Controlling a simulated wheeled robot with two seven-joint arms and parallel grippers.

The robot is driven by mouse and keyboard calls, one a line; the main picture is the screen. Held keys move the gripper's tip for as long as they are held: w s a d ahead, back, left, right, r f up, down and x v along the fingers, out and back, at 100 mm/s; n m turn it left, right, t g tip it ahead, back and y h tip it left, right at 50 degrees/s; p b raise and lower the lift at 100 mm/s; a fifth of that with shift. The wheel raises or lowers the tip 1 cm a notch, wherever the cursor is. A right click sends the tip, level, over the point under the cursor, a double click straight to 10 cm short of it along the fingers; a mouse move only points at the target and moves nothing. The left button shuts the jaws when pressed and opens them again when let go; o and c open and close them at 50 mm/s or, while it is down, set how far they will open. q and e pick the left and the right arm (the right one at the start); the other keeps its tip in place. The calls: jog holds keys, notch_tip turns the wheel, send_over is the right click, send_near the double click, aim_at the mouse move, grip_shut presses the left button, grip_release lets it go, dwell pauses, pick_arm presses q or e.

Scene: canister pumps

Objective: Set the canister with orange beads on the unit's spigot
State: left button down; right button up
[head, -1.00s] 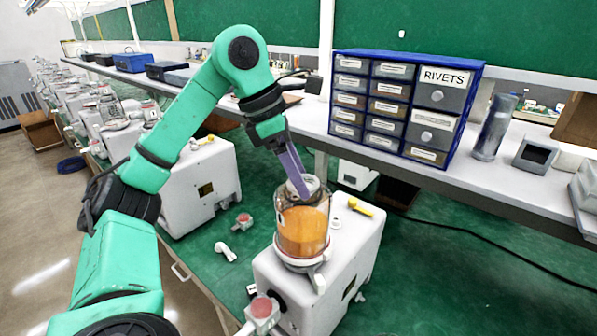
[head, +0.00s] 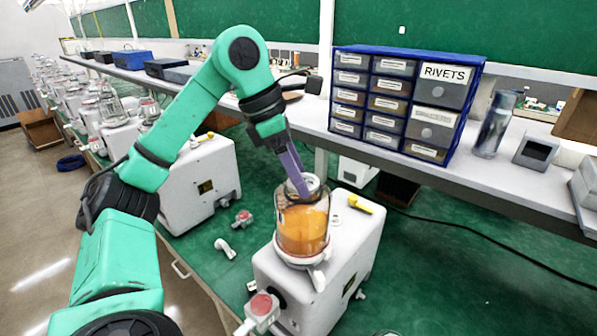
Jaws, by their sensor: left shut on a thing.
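The canister with orange beads (head: 302,230) is a clear jar, upright on top of the near white pump unit (head: 345,262). It sits over the round seat at the unit's left part; the spigot itself is hidden under it, so I cannot tell how fully it is seated. My left gripper (head: 303,192), with purple fingers, reaches down from above and is shut on the canister at its top rim. My right gripper is not in view.
A second white unit (head: 205,185) stands behind to the left. A white elbow fitting (head: 225,248) and a red-topped fitting (head: 243,217) lie on the green bench. A blue drawer cabinet (head: 405,105) stands on the shelf behind. The green bench to the right is mostly clear.

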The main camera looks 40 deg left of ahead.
pick_arm(q)
jog(key=shift+f+b, duration=0.85)
jog(key=shift+f, duration=0.2)
grip_release()
jog(key=shift+s, duration=0.1)
